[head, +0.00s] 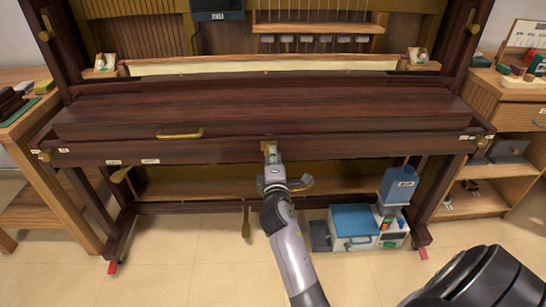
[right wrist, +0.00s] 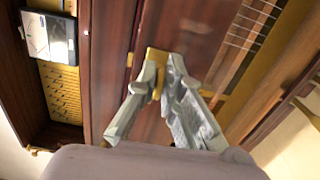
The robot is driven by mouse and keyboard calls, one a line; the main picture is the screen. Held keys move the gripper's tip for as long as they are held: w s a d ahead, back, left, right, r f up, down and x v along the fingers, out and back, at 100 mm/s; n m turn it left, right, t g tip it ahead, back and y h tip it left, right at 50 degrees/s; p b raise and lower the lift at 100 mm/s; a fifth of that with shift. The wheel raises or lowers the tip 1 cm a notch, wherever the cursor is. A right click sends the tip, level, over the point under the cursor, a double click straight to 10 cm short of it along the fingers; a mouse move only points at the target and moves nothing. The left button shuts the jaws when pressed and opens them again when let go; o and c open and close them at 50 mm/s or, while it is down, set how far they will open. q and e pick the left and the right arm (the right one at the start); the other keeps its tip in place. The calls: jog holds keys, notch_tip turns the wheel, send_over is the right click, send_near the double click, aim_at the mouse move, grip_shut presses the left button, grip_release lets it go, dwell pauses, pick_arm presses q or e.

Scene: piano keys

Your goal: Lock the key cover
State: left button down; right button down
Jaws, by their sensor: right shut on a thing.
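The piano's dark red-brown key cover (head: 340,108) is down over the keys, its lid lying flat. A brass handle (head: 180,134) is on its front, left of the middle. My right gripper (head: 270,150) is at the middle of the front rail, just below the cover. In the right wrist view its fingers (right wrist: 162,78) are shut on a small brass lock piece (right wrist: 157,56) on the dark wood. The fingers partly hide the brass piece, so I cannot tell its exact turn. My left gripper is not in view.
A brass pedal (head: 246,224) hangs under the piano. Side tables (head: 40,112) flank the piano. The tiled floor (head: 170,270) in front at left is clear.

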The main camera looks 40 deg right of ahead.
jog(key=shift+f+m, duration=0.1)
jog(key=shift+m, duration=0.2)
jog(key=c, duration=1.7)
grip_release()
